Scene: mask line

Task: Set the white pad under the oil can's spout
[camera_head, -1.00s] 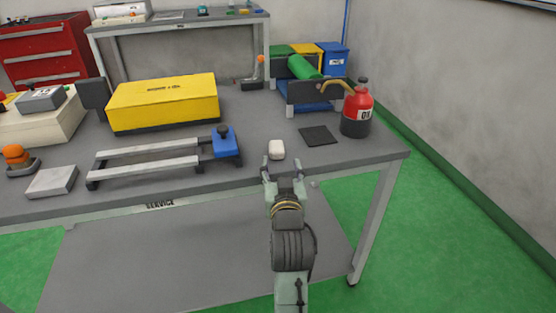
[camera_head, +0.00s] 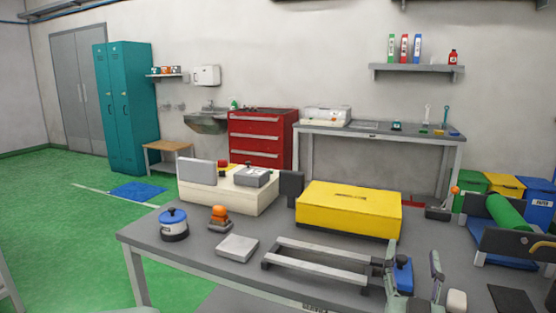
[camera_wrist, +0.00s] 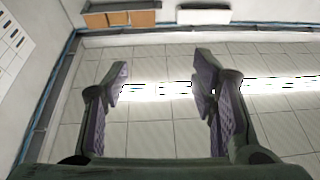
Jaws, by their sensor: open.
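My gripper (camera_head: 415,262) is open and empty, fingers pointing up, at the table's front edge in the head view. In the wrist view its fingers (camera_wrist: 160,75) stand wide apart with only a tiled, lit surface beyond. A small white rounded block (camera_head: 456,301) is just right of my gripper. A flat whitish square pad (camera_head: 237,248) lies on the table left of the metal rail frame. I cannot tell which is the white pad. Only a tan tip, apparently the oil can's spout (camera_head: 552,237), shows at the right edge; the red can is out of view.
A dark square mat (camera_head: 512,299) lies at lower right.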

